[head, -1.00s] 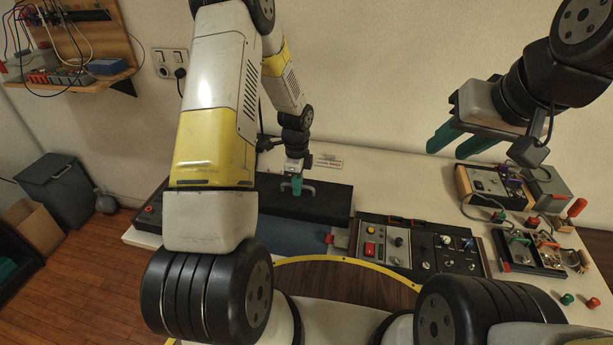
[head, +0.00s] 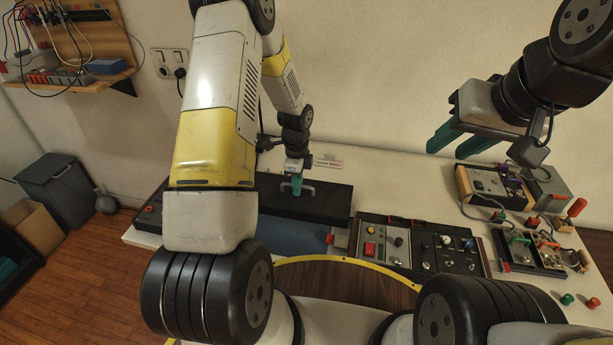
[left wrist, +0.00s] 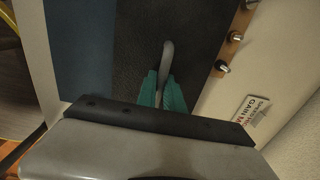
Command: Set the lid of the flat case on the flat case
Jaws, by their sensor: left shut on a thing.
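A flat black panel with a grey bar handle, which I take for the lid (head: 335,203), lies level at the back of the table in the head view. My left gripper (head: 296,190) points down and is shut on its handle. In the left wrist view the teal fingers (left wrist: 161,88) close around the grey handle (left wrist: 167,52) on the dark lid (left wrist: 135,45). I cannot tell whether the lid rests on something or hangs just above it. Which item is the flat case is unclear; my left arm hides part of that area. My right gripper (head: 449,151) is open and empty, high over the back right.
A blue flat surface (head: 290,235) lies in front of the lid. A wood-sided control panel (head: 420,243) stands to its right. A device with a red knob (head: 150,210) is at the left end. Several small devices (head: 490,185) crowd the right.

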